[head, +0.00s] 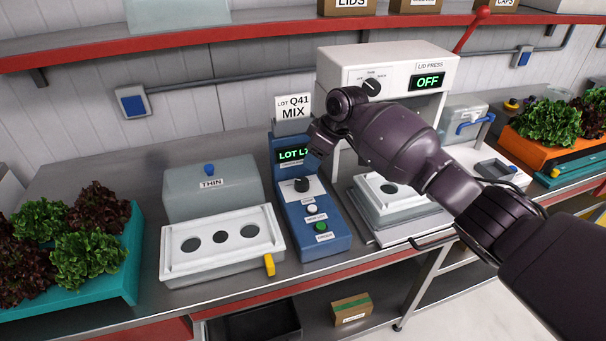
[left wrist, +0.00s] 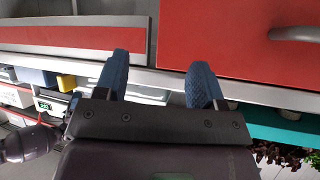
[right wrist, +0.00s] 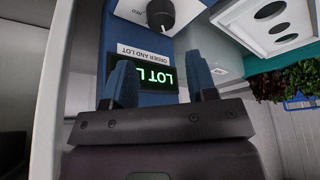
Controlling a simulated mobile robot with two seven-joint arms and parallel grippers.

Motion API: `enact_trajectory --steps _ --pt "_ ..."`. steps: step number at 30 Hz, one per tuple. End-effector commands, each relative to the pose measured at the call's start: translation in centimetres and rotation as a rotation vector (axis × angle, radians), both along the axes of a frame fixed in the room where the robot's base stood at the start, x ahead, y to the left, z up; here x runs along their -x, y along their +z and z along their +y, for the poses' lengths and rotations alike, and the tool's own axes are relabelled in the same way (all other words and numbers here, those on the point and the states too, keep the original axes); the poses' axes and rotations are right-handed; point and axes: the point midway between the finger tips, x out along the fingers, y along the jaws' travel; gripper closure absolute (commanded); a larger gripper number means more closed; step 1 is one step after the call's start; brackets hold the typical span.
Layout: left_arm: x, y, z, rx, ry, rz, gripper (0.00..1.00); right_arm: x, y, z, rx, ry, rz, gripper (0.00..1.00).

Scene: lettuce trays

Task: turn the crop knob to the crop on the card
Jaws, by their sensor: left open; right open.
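The blue control box (head: 318,233) stands on the bench with a black knob (head: 301,185) on its sloped face. The knob also shows at the top of the right wrist view (right wrist: 160,14); I cannot read its setting. The card (head: 293,106) above the box reads "LOT Q41 MIX". The green display (head: 290,156) reads "LOT L" and is partly hidden by my gripper. My right gripper (head: 320,140) is open and empty in front of the display, above and apart from the knob. My left gripper (left wrist: 160,72) is open and empty, facing red drawer fronts.
A white tray with holes (head: 177,246) and a grey bin labelled THIN (head: 212,192) stand left of the box. The lid press (head: 340,62), showing OFF, stands close on the right. Lettuce sits in a teal tray (head: 128,270) at far left and an orange crate (head: 535,153) at right.

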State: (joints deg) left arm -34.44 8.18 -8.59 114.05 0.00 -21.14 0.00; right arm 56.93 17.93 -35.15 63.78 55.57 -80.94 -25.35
Motion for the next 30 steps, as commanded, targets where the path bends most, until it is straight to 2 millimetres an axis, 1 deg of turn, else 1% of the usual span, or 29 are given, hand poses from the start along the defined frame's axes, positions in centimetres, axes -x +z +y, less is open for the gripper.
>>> enact_trajectory --steps 12,16,21,30 --pt "0.2 -1.3 0.0 0.000 0.000 0.008 0.37 -1.1 -6.4 2.4 0.000 0.000 0.002 0.48" --pt "0.3 -1.8 0.0 0.000 0.000 0.011 0.37 -1.4 -8.0 2.9 -0.001 -0.001 0.002 0.48" --pt "0.3 -2.1 0.0 0.000 0.000 0.014 0.37 -1.7 -9.0 3.4 0.000 0.000 0.000 0.48" --pt "0.4 -2.1 0.0 0.000 0.000 0.014 0.37 -1.8 -9.2 3.5 0.000 -0.001 -0.002 0.48"
